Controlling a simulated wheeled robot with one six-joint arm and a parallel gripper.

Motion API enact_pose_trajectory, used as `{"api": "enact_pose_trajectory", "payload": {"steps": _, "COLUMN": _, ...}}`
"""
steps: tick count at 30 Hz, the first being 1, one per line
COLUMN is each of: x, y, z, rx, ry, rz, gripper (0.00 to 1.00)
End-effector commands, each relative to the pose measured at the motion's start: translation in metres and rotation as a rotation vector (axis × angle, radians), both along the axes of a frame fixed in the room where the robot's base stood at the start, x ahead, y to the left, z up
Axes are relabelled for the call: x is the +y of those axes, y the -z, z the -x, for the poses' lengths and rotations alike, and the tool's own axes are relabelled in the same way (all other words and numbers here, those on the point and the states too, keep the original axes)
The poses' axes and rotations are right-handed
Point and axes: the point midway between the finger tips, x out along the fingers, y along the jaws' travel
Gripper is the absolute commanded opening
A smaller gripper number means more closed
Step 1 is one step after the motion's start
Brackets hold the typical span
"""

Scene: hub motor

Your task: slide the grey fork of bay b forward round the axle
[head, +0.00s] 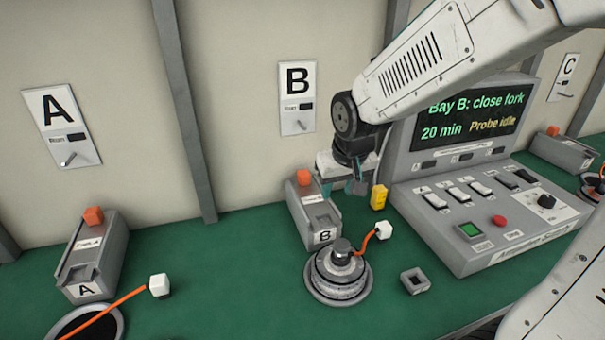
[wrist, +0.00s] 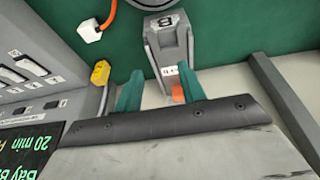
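The grey fork unit of bay B (head: 314,213) stands on the green bench at the wall, with an orange knob (head: 304,177) at its back end. It also shows upside down in the wrist view (wrist: 172,45), with the knob (wrist: 178,93) partly hidden. The round hub motor (head: 338,278) with its upright dark axle (head: 342,248) lies in front of it; the fork is apart from the axle. My gripper (head: 340,187) is beside the knob, to its right in the head view. Its teal fingers (wrist: 160,90) are spread, with the knob between them in the wrist view; contact cannot be told.
An orange cable runs from the axle to a white plug (head: 385,230). A yellow block (head: 378,197) stands near the gripper. A grey square part (head: 415,281) lies right of the motor. The control console (head: 480,200) stands at right, reading "Bay B: close fork".

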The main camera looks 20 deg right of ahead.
Motion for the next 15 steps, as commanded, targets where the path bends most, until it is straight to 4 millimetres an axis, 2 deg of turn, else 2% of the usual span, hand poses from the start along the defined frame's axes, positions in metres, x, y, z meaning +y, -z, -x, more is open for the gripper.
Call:
{"api": "enact_pose_trajectory", "payload": {"steps": 1, "x": 0.003, "y": 0.016, "z": -0.016, "rx": -0.007, "ry": -0.003, "rz": -0.002, "gripper": 0.40}}
{"api": "enact_pose_trajectory", "payload": {"steps": 3, "x": 0.007, "y": 0.030, "z": -0.034, "rx": -0.028, "ry": -0.005, "rz": -0.006, "gripper": 0.40}}
{"api": "enact_pose_trajectory", "payload": {"steps": 6, "x": 0.011, "y": 0.046, "z": -0.052, "rx": -0.051, "ry": -0.009, "rz": -0.011, "gripper": 0.40}}
{"api": "enact_pose_trajectory", "payload": {"steps": 10, "x": 0.014, "y": 0.056, "z": -0.064, "rx": -0.068, "ry": -0.011, "rz": -0.014, "gripper": 0.40}}
{"api": "enact_pose_trajectory", "payload": {"steps": 15, "x": 0.014, "y": 0.058, "z": -0.081, "rx": -0.072, "ry": -0.011, "rz": -0.015, "gripper": 0.40}}
